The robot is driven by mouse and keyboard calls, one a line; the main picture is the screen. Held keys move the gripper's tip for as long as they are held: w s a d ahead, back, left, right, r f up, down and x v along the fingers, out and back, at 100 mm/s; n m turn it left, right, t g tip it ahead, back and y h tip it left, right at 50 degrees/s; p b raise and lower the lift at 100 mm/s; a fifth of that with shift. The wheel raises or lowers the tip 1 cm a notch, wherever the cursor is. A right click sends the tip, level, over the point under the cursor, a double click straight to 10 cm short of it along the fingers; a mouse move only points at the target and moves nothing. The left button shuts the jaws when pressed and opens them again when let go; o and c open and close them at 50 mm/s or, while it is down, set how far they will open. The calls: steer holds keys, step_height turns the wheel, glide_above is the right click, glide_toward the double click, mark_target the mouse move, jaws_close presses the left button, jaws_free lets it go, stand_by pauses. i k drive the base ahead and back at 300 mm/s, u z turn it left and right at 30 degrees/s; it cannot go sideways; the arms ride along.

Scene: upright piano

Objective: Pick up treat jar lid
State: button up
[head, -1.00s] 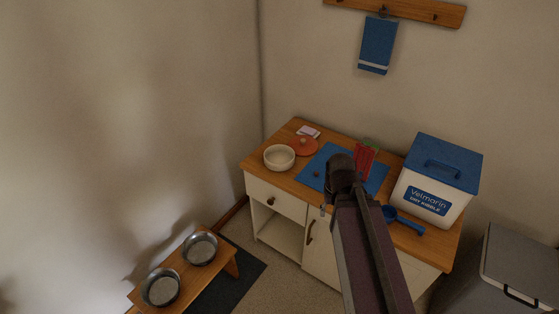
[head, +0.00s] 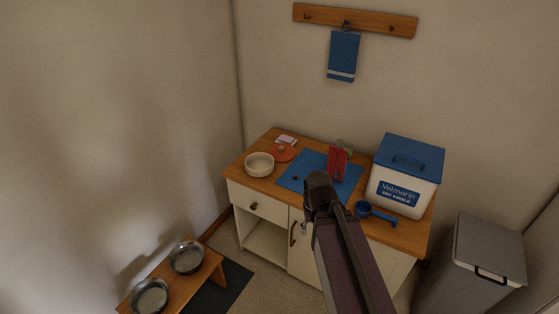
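An orange-red round lid with a small knob (head: 283,152) lies flat at the back left of the wooden cabinet top. A cream bowl-shaped vessel (head: 259,165) stands just in front and left of it; I cannot tell if this is the treat jar. My arm reaches up from the bottom of the head view, its dark end over the front edge of the cabinet. Only a small grey piece, perhaps of my gripper (head: 304,228), shows beside the arm; the rest is hidden. It is well apart from the lid, to the front and right.
A blue mat (head: 294,183) lies mid-top, with red objects (head: 337,162) at its back. A blue scoop (head: 373,212) and a kibble bin (head: 399,198) stand right. A grey bin (head: 478,262) is at far right. A low bench (head: 210,271) with metal bowls is front left.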

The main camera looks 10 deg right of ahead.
mark_target(281, 152)
steer(key=k, duration=0.4)
steer(key=u, duration=0.2)
steer(key=i, duration=1.3)
steer(key=z, duration=0.2)
